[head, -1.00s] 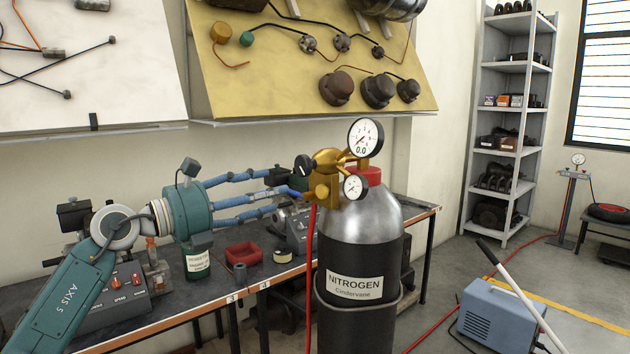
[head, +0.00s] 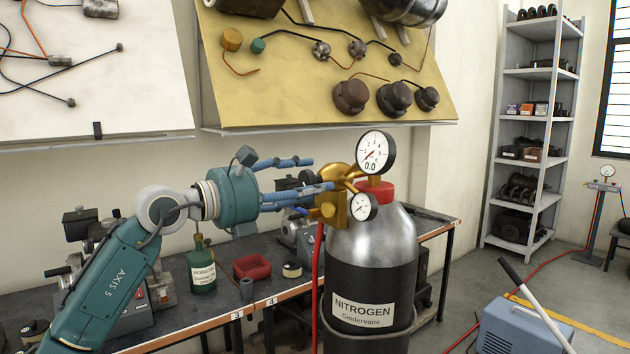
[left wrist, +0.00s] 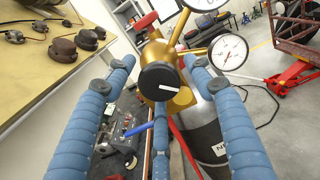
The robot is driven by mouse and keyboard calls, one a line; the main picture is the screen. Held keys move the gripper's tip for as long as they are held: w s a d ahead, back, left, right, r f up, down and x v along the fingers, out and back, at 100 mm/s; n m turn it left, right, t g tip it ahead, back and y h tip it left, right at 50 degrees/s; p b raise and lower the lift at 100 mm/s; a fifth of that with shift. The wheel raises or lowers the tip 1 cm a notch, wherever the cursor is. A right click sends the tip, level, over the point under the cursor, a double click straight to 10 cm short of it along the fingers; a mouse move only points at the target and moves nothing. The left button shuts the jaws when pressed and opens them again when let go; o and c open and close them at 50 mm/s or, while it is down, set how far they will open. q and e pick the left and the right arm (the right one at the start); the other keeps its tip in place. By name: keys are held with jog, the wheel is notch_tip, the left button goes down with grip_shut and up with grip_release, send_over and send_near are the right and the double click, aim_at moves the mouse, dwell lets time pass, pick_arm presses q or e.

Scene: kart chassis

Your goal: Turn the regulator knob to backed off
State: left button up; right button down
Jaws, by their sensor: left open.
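The black round regulator knob (left wrist: 159,82) faces the left wrist camera, its white mark lying nearly level and pointing right. In the head view the knob (head: 307,177) is partly hidden by my fingers. The brass regulator (head: 333,207) sits on the nitrogen cylinder (head: 372,262). The larger gauge (head: 375,152) shows 0.0; a smaller gauge (head: 364,207) is below it. My left gripper (head: 312,182) is open with blue fingers spread around the knob's front. In the wrist view (left wrist: 160,95) gaps show between fingers and knob; contact cannot be confirmed. My right gripper is out of view.
A dark workbench (head: 215,312) holds a green bottle (head: 202,268), a red tray (head: 252,266) and equipment. A red hose (head: 317,285) hangs beside the cylinder. A sloped yellow board (head: 290,85) is above. A blue machine (head: 505,325) stands at lower right.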

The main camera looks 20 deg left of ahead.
pick_arm(q)
jog(key=c, duration=0.3)
jog(key=shift+d, duration=0.1)
jog(key=c, duration=0.8)
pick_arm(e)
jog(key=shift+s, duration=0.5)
pick_arm(q)
jog(key=shift+f, duration=0.15)
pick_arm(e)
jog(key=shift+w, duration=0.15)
pick_arm(q)
jog(key=shift+f+n, duration=0.1)
jog(key=shift+n, duration=0.3)
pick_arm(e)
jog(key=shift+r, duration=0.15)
